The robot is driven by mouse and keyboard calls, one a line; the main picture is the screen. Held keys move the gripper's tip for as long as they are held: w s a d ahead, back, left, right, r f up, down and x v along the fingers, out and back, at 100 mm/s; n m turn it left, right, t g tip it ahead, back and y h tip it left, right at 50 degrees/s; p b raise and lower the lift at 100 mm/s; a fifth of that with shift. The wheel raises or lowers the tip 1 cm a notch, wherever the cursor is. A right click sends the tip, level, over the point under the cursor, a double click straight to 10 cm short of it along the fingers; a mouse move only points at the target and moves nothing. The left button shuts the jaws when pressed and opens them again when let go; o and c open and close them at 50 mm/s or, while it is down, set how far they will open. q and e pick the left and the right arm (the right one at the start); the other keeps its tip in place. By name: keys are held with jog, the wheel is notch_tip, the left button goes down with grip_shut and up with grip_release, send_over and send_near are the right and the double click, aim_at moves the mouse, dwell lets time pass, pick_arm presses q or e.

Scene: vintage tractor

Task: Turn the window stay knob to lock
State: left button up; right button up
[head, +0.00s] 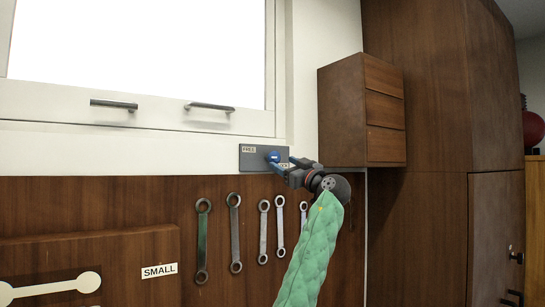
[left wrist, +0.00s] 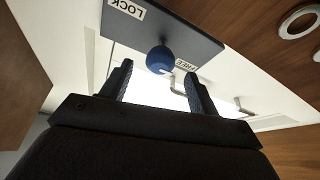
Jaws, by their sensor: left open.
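The window stay knob (head: 273,156) is a round blue knob on a dark grey plate (head: 247,163) below the window's lower right corner. The plate has a FREE label (head: 249,149) at upper left and a LOCK label (head: 285,166) at lower right, partly covered by my gripper in the head view. My left gripper (head: 279,161) is open at the plate. In the left wrist view, the knob (left wrist: 159,58) lies between and slightly beyond the two fingertips (left wrist: 160,70), with visible gaps on both sides. A small pale mark shows on the knob, but its exact pointing is unclear.
Several wrenches (head: 235,230) hang on the brown panel below. A small wooden drawer cabinet (head: 340,110) juts out right of the plate. Two bar handles (head: 210,107) are on the window frame. A tall wooden cabinet (head: 425,80) stands farther right.

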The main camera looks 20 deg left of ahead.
aim_at(277, 159)
pick_arm(q)
jog(key=p+x, duration=0.3)
jog(key=x, duration=0.1)
jog(key=shift+w+a+r, duration=0.1)
jog(key=shift+a+r, duration=0.1)
jog(key=shift+a, duration=0.1)
jog(key=shift+w+a+r+p, duration=0.15)
jog(key=shift+w+a+p, duration=0.15)
jog(key=shift+a+p, duration=0.1)
pick_arm(e)
jog(key=r, duration=0.1)
jog(key=s+r, duration=0.2)
jog(key=shift+d+r, duration=0.2)
jog(key=shift+r, duration=0.15)
pick_arm(q)
jog(key=shift+a, duration=0.1)
jog(key=shift+c, duration=0.4)
pick_arm(e)
jog(key=shift+a, duration=0.1)
